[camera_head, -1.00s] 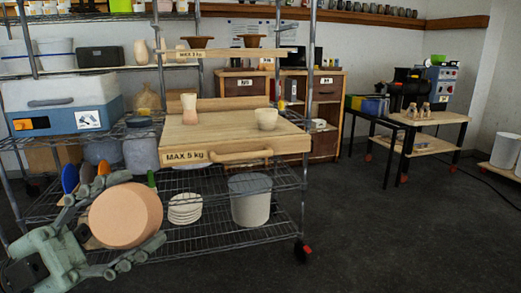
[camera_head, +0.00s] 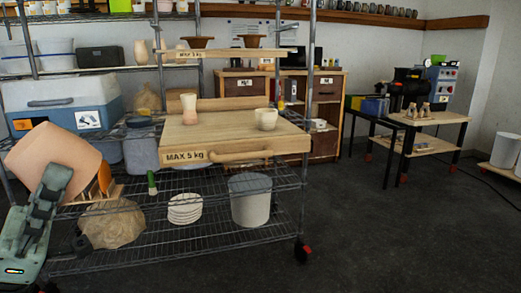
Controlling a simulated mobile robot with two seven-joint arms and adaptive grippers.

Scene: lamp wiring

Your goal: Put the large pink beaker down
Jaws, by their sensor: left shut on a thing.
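The large pink beaker (camera_head: 60,150) is at the left edge of the head view, tilted and up in front of the wire shelf. My left gripper (camera_head: 48,190) comes in from the lower left and is shut on the pink beaker. One finger shows across its near side; the other finger is mostly hidden. My right gripper is not in view.
A wire shelf rack (camera_head: 200,250) holds a brownish lump (camera_head: 112,222), stacked white plates (camera_head: 185,208) and a grey bin (camera_head: 250,200). A wooden drawer board (camera_head: 235,138) above carries a small vase (camera_head: 189,108) and a cup (camera_head: 266,118). Free floor lies right.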

